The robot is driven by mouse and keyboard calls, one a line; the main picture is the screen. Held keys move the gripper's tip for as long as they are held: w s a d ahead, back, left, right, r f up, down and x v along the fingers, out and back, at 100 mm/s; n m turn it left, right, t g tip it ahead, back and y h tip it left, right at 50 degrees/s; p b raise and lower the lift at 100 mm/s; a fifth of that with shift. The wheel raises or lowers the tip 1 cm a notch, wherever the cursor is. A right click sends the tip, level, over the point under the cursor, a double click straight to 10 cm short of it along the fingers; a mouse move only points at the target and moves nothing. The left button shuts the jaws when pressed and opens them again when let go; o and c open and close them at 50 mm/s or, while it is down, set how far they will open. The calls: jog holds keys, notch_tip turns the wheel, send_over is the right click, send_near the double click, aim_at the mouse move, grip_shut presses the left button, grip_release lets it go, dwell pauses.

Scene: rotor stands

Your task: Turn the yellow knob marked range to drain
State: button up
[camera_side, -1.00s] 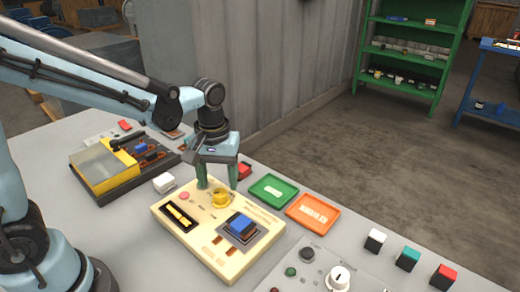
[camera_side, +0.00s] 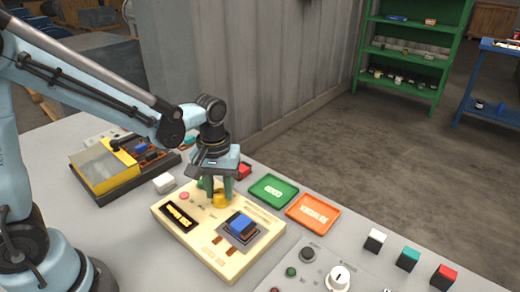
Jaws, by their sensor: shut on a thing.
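The yellow knob (camera_side: 221,201) sits upright on a cream panel (camera_side: 220,263), near its back edge. My gripper (camera_side: 214,195) points down over the panel, with its green fingers shut on the yellow knob. The fingers hide part of the knob, and its pointer and markings are too small or covered to read. The cream panel also bears a pink button (camera_side: 184,195), a black slotted block (camera_side: 180,216) with yellow marks, and a blue rocker (camera_side: 241,224).
A green tray (camera_side: 255,190) and an orange tray (camera_side: 331,225) lie behind the panel. A grey panel (camera_side: 312,276) with a white knob stands in front. A yellow and black box (camera_side: 112,188) and a white block (camera_side: 164,182) are to the left. Coloured blocks (camera_side: 408,259) stand at right.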

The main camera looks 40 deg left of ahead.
jog(key=shift+c, duration=0.4)
jog(key=shift+m, duration=0.4)
jog(key=m, duration=0.4)
jog(key=shift+m, duration=0.3)
jog(key=m, duration=0.6)
jog(key=shift+m, duration=0.4)
jog(key=o, duration=1)
jog(key=shift+o, duration=0.2)
jog(key=shift+r, duration=0.1)
